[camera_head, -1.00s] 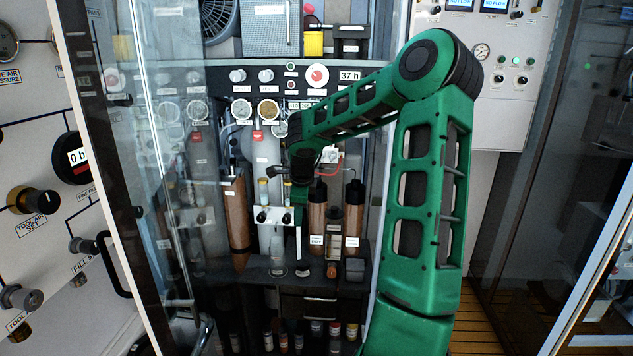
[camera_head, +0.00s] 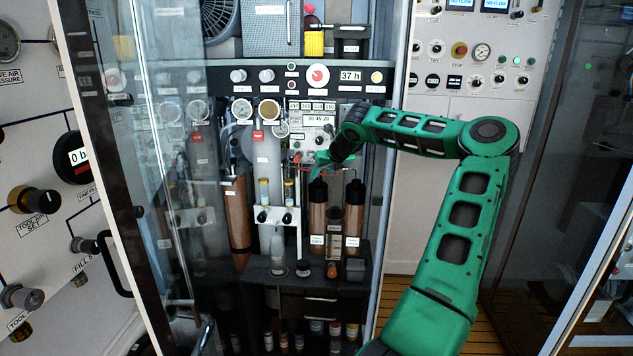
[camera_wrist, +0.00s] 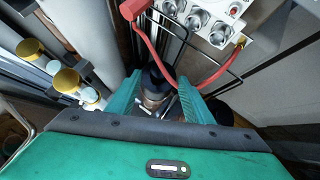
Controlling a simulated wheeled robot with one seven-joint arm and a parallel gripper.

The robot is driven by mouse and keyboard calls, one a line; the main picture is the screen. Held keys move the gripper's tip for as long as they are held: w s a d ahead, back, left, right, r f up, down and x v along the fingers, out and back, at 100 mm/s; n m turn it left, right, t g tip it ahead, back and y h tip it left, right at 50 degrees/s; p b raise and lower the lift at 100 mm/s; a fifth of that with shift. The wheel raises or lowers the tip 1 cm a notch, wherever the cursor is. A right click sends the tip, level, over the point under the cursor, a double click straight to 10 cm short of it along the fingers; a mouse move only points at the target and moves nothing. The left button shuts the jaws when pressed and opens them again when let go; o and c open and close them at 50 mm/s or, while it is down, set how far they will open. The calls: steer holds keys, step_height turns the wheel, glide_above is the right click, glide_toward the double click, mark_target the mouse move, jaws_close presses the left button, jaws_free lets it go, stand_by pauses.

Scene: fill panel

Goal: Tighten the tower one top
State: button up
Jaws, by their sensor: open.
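Two brown towers with black tops stand side by side in the cabinet: the left one (camera_head: 317,215) and the right one (camera_head: 354,215). I cannot read their labels well enough to tell which is tower one. My gripper (camera_head: 322,160) is above the left tower's black top (camera_head: 318,188). In the wrist view my gripper (camera_wrist: 158,98) is open, with one green finger on each side of a black-topped tower (camera_wrist: 155,86). I cannot tell whether the fingers touch it. Another dark round shape (camera_wrist: 222,112) is partly hidden behind the right finger.
A red hose (camera_wrist: 165,62) and black wire frame pass close by the fingers. Gold-capped tubes (camera_wrist: 66,80) stand to the left. A small gauge panel (camera_head: 318,122) is behind. The cabinet's glass door (camera_head: 170,200) stands to the left.

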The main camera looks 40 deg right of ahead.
mark_target(318, 179)
steer(key=shift+x, duration=2.7)
steer(key=shift+c, duration=0.4)
steer(key=shift+a, duration=0.1)
steer(key=c, duration=1)
